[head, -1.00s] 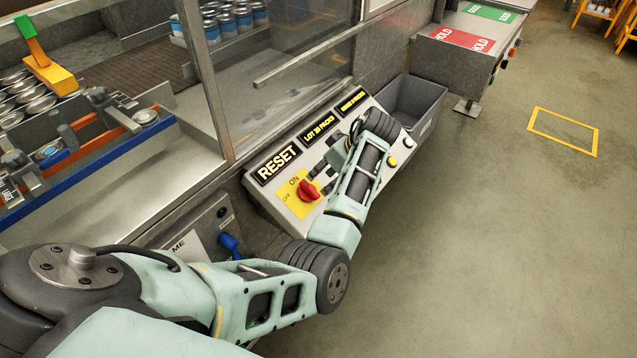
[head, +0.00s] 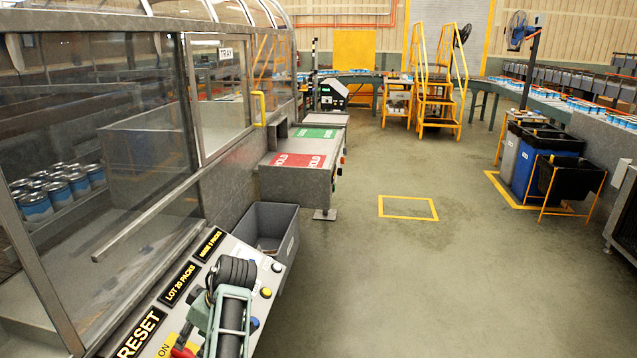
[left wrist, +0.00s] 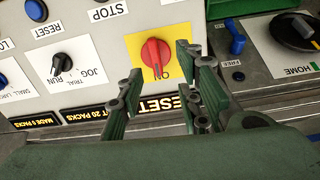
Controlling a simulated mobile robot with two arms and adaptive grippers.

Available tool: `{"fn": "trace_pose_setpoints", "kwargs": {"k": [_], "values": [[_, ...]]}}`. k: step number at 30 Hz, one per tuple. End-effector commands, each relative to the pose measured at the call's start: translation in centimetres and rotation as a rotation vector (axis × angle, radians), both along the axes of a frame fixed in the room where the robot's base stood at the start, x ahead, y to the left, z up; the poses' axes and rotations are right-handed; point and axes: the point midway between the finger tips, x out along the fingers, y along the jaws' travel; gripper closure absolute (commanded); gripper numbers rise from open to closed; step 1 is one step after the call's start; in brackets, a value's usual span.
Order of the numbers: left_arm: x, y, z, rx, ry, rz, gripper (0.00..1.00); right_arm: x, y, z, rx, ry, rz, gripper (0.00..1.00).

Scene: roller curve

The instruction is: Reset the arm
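My left gripper (left wrist: 160,62) is open in the left wrist view, with its two green fingers apart. A red rotary knob (left wrist: 155,53) on a yellow plate is on the panel just beyond the fingertips, framed between them. I cannot tell whether they touch it. In the head view my left arm reaches over the sloped control panel (head: 265,292) from the bottom edge. Its green fingers (head: 200,311) are partly hidden by the wrist. The red knob also shows at the bottom edge of the head view (head: 182,352). My right gripper is not in view.
A grey bin (head: 290,222) stands beyond the panel, then a bench with a red HOLD mat (head: 297,160) and green mat. Glass guarding (head: 100,150) rises on the left. The floor to the right (head: 400,280) is clear. The left wrist view shows other switches, including a black knob (left wrist: 61,63).

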Motion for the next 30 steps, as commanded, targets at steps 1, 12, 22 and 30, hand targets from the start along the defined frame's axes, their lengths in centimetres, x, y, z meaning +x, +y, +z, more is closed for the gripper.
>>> {"fn": "trace_pose_setpoints", "kwargs": {"k": [1, 12, 22, 30], "values": [[-1.5, 0.6, -1.6, -0.001, 0.021, -0.038, 0.67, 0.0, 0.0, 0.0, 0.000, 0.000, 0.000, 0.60], [-14.3, 0.1, -9.2, -0.026, 0.150, -0.648, 0.67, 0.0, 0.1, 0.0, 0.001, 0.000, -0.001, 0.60], [-24.1, -5.7, -9.5, -0.066, 0.202, -1.179, 0.67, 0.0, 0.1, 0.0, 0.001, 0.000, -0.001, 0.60], [-29.0, -9.2, -8.2, -0.101, 0.202, -1.427, 0.67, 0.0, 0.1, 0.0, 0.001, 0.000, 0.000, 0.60]]}}
